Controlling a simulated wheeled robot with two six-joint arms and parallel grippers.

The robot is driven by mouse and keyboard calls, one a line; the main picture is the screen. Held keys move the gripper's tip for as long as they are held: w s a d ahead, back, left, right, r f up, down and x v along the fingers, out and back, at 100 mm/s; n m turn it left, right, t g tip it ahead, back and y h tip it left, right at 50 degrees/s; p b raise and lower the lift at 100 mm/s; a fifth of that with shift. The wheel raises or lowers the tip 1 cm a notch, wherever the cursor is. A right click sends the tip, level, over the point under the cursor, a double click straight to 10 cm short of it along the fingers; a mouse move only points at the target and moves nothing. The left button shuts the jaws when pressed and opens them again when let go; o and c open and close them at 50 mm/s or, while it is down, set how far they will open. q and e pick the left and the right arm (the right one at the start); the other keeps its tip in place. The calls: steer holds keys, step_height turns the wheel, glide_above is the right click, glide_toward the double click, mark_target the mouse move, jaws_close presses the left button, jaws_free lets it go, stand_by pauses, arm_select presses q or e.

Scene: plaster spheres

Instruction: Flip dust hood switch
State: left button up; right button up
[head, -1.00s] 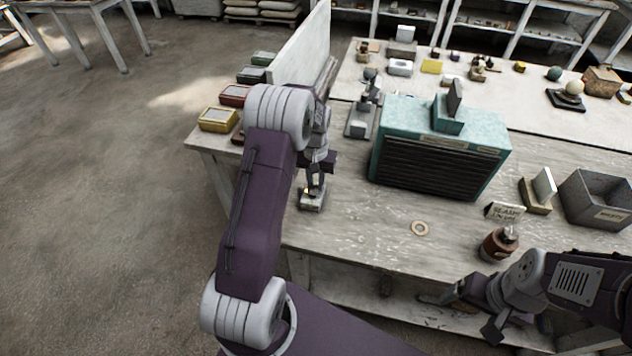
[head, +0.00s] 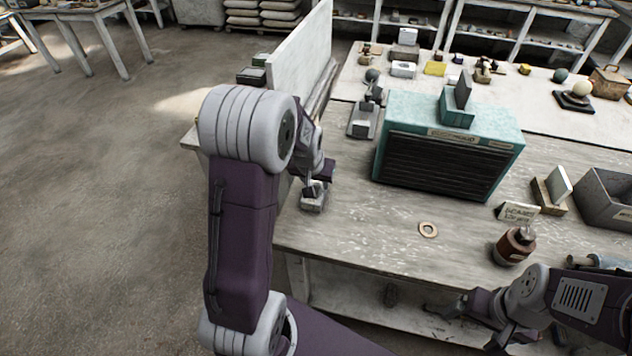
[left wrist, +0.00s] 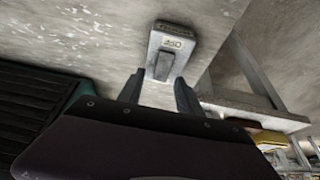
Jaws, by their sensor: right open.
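The switch is a small grey box (head: 314,203) near the table's left front edge. In the left wrist view the switch box (left wrist: 178,40) shows a dark lever and a small pale label, possibly OFF upside down. My left gripper (head: 313,188) is just above it, partly hiding it. In the left wrist view its two fingers (left wrist: 158,92) stand apart with nothing between them, close to the box's near end; contact cannot be told. The teal louvred unit (head: 445,150), perhaps the dust hood, stands right of the switch. My right gripper (head: 470,325) is open and empty off the table's front edge.
A wooden ring (head: 428,229), a brown pot (head: 515,245) and a small sign (head: 518,212) lie to the right. A grey stand (head: 364,120) is behind the switch. A pale upright panel (head: 300,55) is at the back left. Tabletop between switch and ring is clear.

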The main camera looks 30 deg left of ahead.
arm_select(q)
steer(key=p+v, duration=0.1)
steer(key=v, duration=0.8)
steer(key=s+d+f+m+g, duration=0.1)
steer(key=s+d+f, duration=0.2)
steer(key=s+d, duration=0.2)
steer(key=s+d+f+m+g+h+p, duration=0.1)
steer(key=s+d+f, duration=0.3)
steer(key=s, duration=0.5)
steer(key=shift+s+d+f+m+g, duration=0.2)
steer(key=shift+s+d+m+g, duration=0.15)
steer(key=shift+d+g, duration=0.25)
steer(key=shift+s, duration=0.1)
